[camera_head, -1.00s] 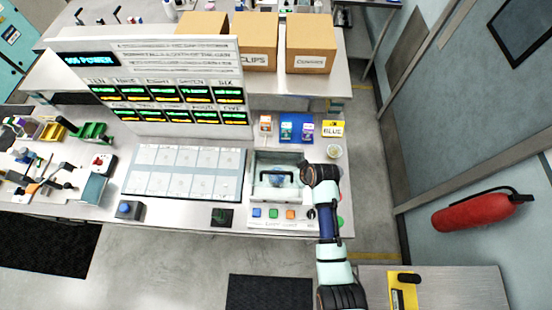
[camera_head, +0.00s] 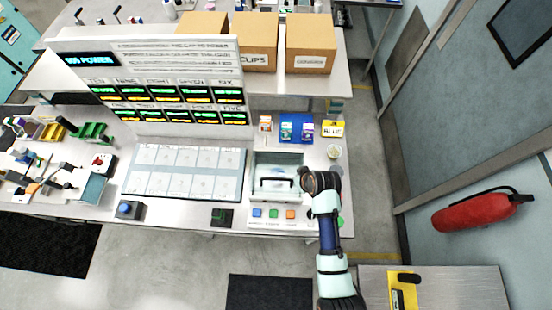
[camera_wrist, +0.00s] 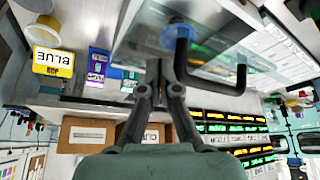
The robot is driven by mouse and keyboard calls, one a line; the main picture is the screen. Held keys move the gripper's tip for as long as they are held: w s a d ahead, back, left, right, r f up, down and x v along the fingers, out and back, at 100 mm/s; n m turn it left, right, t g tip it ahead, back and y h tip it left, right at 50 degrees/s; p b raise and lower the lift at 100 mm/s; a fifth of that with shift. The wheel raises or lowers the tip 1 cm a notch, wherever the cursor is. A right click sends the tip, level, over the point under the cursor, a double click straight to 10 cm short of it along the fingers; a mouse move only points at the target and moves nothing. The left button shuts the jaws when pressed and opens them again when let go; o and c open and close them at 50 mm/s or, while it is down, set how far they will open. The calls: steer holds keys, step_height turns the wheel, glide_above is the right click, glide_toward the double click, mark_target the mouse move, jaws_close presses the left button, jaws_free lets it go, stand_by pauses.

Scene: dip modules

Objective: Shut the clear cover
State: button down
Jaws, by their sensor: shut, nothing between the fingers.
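The clear cover (camera_head: 278,170) is on the white box unit (camera_head: 258,208) at the right end of the bench. Its black handle (camera_head: 278,184) lies toward the front edge. I cannot tell whether the cover is fully down. In the wrist view, the clear panel (camera_wrist: 150,40) fills the upper middle, with the bent black handle (camera_wrist: 212,86) across it. My gripper (camera_wrist: 161,72) is shut and empty, its tips close to the panel and left of the handle; contact is unclear. In the head view, my wrist is at the box's right side and the fingertips are hard to make out.
Blue, green and orange buttons (camera_head: 273,213) line the unit's front. A pale gridded panel (camera_head: 187,171) lies to its left.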

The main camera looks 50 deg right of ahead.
step_height(320, 180, up, 8)
steer(key=shift+f, duration=0.2)
stand_by(0.7)
